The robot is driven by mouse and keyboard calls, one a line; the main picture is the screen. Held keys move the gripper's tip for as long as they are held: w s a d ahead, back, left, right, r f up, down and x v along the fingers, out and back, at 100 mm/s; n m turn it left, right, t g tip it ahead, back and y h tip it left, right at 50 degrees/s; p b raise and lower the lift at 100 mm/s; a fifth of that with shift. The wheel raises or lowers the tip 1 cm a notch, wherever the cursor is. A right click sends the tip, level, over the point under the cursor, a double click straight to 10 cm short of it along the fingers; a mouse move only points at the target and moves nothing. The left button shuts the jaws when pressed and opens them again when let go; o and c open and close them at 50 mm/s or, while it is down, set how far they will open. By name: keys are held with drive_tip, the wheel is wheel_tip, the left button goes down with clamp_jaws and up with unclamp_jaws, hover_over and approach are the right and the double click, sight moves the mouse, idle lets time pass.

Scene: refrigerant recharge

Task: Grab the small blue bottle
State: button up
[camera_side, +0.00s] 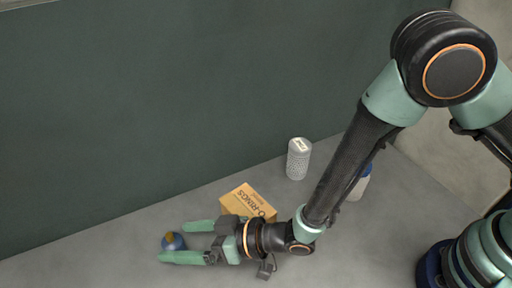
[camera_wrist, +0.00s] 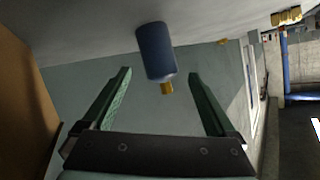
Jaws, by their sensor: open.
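The small blue bottle (camera_wrist: 156,52) has a yellow tip and shows beyond and between my fingertips in the wrist view. In the side view the bottle (camera_side: 172,241) is by the fingertips at the lower left, partly hidden by the near finger. My gripper (camera_side: 172,242) is low over the grey surface, pointing left, with its green fingers apart. In the wrist view my gripper (camera_wrist: 158,75) is open with nothing clamped between the fingers. I cannot tell whether a finger touches the bottle.
An orange-brown O-rings box (camera_side: 247,201) stands just behind my gripper. A white patterned canister (camera_side: 298,158) is farther back. A white container with a blue top (camera_side: 360,183) is partly hidden behind my arm. A dark green wall (camera_side: 180,90) rises behind; the surface at far left is clear.

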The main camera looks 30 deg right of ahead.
drive_tip(key=shift+x, duration=3.1)
clamp_jaws()
